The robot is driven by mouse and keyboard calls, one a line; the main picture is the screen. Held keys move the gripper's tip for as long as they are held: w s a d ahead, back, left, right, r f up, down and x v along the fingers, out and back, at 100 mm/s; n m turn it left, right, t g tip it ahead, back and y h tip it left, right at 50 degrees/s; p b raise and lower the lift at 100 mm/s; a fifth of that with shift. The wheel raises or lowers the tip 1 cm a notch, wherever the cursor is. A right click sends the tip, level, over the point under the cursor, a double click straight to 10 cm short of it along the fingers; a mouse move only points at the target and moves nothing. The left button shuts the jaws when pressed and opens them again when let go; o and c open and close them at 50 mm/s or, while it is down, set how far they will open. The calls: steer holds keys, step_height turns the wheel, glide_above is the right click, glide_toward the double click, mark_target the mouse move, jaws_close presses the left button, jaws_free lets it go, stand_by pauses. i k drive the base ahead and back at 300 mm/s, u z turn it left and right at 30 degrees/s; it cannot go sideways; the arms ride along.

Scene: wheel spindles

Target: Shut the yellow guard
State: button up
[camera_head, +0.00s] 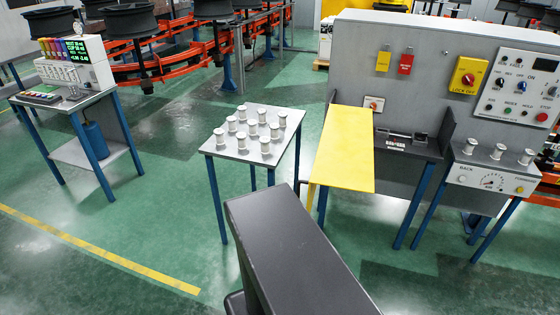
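The yellow guard (343,150) is a flat yellow panel right of the picture's centre, in front of the grey machine wall. It extends to the left of a dark work table (411,148). The dark fixture (400,138) on that table shows uncovered beside the guard. I cannot tell exactly where the guard is hinged. A narrow yellow strip (311,194) hangs down at its left front corner. My gripper is not in view. A large dark block at the bottom centre appears to be part of my own body.
A small table (229,149) with several white spindles stands left of the guard. The grey wall (440,90) carries yellow and red tags and a lock-off switch (467,75). Green floor (150,215) is free at left.

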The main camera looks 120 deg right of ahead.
mark_target(344, 159)
steer(key=z, duration=0.3)
steer(key=i, duration=0.1)
steer(key=z, duration=2)
steer(key=k, duration=0.15)
steer(key=z, duration=2.5)
steer(key=k, duration=0.55)
steer(key=u, duration=0.45)
steer(key=i, duration=0.55)
steer(key=z, duration=0.05)
